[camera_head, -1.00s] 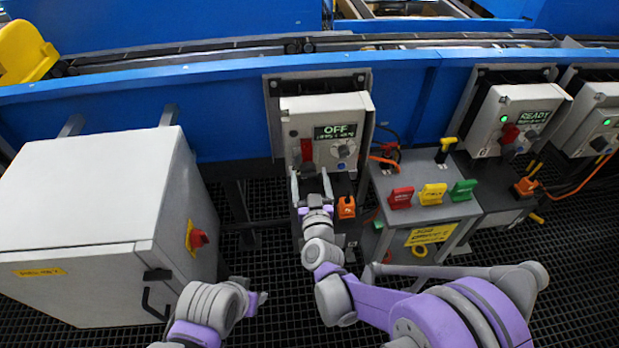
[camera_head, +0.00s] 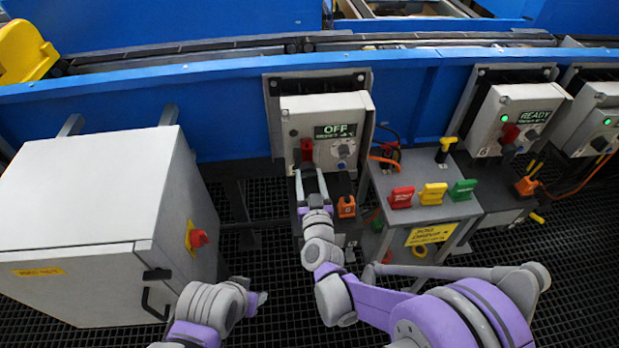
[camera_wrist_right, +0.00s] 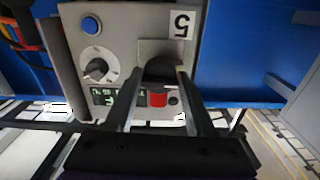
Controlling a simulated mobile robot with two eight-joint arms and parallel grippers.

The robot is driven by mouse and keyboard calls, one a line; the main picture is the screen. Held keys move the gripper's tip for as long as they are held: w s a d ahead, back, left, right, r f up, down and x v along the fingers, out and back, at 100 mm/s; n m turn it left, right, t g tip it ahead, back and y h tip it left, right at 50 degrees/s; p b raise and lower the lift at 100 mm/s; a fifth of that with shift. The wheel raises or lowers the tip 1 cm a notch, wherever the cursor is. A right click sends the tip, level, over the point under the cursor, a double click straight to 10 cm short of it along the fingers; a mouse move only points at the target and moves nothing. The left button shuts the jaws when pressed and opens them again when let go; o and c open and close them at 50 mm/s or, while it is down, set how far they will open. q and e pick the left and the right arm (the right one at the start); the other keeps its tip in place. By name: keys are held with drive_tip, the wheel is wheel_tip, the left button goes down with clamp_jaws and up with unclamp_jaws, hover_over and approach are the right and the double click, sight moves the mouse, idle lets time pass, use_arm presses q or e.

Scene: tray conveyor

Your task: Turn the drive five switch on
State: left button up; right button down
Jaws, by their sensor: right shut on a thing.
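The drive five box is the grey box (camera_head: 352,107) in the middle of the head view, its display (camera_head: 335,131) reading OFF. In the right wrist view the box (camera_wrist_right: 120,25) appears upside down with a "5" label (camera_wrist_right: 182,24). Its switch has a red part (camera_head: 307,148) on the left of the front; in the wrist view this red part (camera_wrist_right: 157,99) and a black handle (camera_wrist_right: 160,70) sit between my fingers. My right gripper (camera_head: 308,173) is shut on the switch handle from below. My left gripper (camera_head: 260,298) hangs low beside the cabinet; its jaws are unclear.
A grey cabinet (camera_head: 85,185) with a red knob stands at left. A pedestal (camera_head: 428,209) with red, yellow and green tags stands right of my right gripper. More drive boxes (camera_head: 520,110) showing green lights are at right. A blue conveyor beam (camera_head: 220,110) runs behind.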

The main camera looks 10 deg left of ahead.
drive_tip(key=shift+a+r+m+b, duration=0.1)
drive_tip(key=shift+m+b, duration=1.25)
drive_tip(key=shift+m, duration=7.25)
drive_tip(key=shift+c, duration=1.3)
unclamp_jaws()
drive_tip(key=v, duration=1.1)
